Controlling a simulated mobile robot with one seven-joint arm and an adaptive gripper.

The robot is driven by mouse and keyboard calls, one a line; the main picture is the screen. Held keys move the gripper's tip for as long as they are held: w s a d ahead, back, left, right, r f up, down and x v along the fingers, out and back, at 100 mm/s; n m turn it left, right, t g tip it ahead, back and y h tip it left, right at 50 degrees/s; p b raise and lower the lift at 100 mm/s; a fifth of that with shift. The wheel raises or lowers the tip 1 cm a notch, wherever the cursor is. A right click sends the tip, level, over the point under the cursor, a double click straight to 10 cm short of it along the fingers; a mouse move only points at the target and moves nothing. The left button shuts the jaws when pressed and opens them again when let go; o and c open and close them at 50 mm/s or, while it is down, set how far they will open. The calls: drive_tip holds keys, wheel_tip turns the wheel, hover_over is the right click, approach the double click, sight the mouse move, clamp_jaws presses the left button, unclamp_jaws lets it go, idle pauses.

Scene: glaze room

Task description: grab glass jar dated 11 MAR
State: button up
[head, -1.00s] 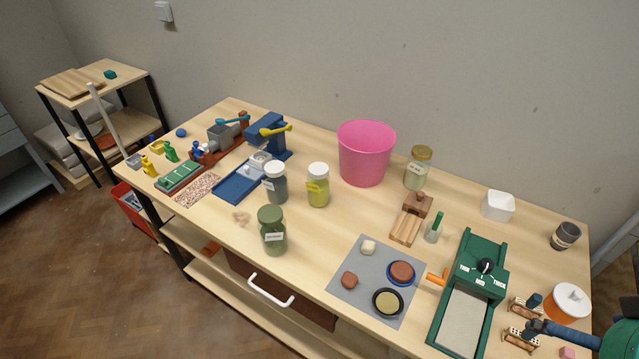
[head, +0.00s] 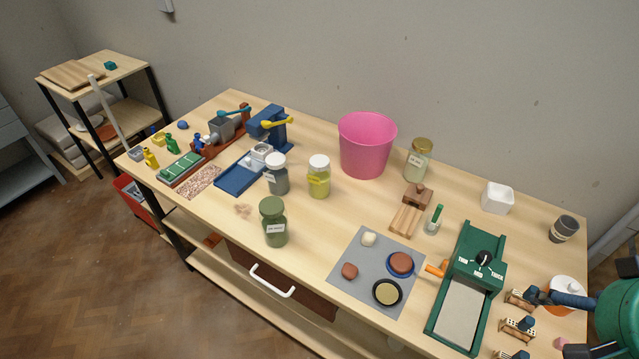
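Several lidded glass jars stand upright on the wooden table. An olive-green jar with a green lid (head: 274,222) is nearest the front edge. Behind it are a grey-blue jar with a white lid (head: 277,177) and a yellow jar with a white lid (head: 318,180). A pale green jar with a gold lid (head: 417,163) stands right of the pink bucket. White labels show on several jars, but their dates are too small to read.
A pink bucket (head: 366,146) stands at the back. A grey mat (head: 350,262) with clay pieces and dishes lies near the front. A green slab roller (head: 468,290), a white square pot (head: 497,198) and a dark cup (head: 563,229) are at the right. Table space around the olive-green jar is mostly clear.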

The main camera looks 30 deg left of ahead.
drive_tip(key=w+a+r+p, duration=0.4)
drive_tip(key=w+a+r, duration=0.1)
drive_tip(key=w, duration=0.4)
drive_tip(key=w+a+r+m+g+p, duration=0.1)
drive_tip(key=w+a+r+g+p, duration=0.15)
drive_tip(key=w+a+p, duration=0.7)
drive_tip(key=m+g+p, duration=0.2)
drive_tip(key=g+p, duration=0.1)
drive_tip(key=p, duration=0.8)
approach(320, 161)
wheel_tip(320, 161, down, 6)
drive_tip(key=shift+r, duration=0.1)
drive_tip(key=shift+a, duration=0.2)
drive_tip(key=shift+f, duration=0.35)
